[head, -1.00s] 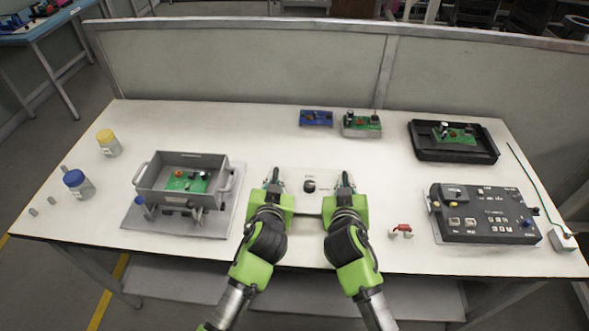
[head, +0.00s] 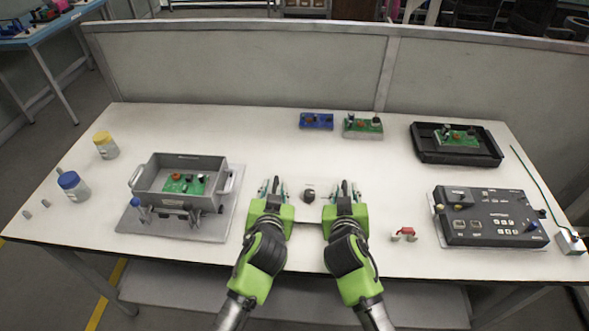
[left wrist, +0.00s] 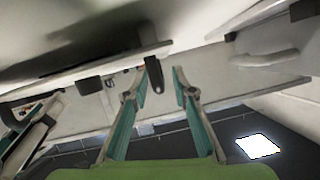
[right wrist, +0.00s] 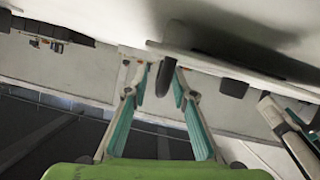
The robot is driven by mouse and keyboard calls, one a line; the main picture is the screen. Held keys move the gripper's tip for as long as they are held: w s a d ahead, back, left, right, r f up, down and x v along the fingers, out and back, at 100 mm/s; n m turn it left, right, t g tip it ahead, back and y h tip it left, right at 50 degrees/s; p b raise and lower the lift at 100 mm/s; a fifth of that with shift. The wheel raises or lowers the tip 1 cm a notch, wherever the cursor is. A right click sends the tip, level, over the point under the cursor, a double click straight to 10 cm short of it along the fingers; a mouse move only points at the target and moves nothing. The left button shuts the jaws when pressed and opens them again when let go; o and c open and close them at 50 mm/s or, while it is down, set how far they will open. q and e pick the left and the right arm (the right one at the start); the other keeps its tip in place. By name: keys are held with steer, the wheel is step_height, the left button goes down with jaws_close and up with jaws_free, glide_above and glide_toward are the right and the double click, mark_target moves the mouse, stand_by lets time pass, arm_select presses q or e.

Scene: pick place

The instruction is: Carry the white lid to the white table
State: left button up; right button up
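The white lid blends into the white table (head: 250,130). Its round black knob (head: 309,196) shows between my grippers in the head view. Both wrist views look upside down and show the lid's pale edge (left wrist: 125,62) close to the table top; whether it touches is hard to tell. My left gripper (head: 272,184) is open, its fingers on either side of a dark tab (left wrist: 153,76) at the lid's side. My right gripper (head: 344,187) is open around a similar dark tab (right wrist: 165,78). A gap shows beside each tab.
A grey bin (head: 150,181) holding a green board stands left of the lid. A red-handled part (head: 404,234) and a black control panel (head: 490,232) lie to the right. Boards and a black tray (head: 425,155) are at the back.

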arm_select(q)
steer(key=v, duration=1.1)
steer(key=shift+s+r, duration=0.1)
steer(key=shift+s, duration=0.15)
arm_select(e)
steer(key=shift+s, duration=0.1)
steer(key=v, duration=1.2)
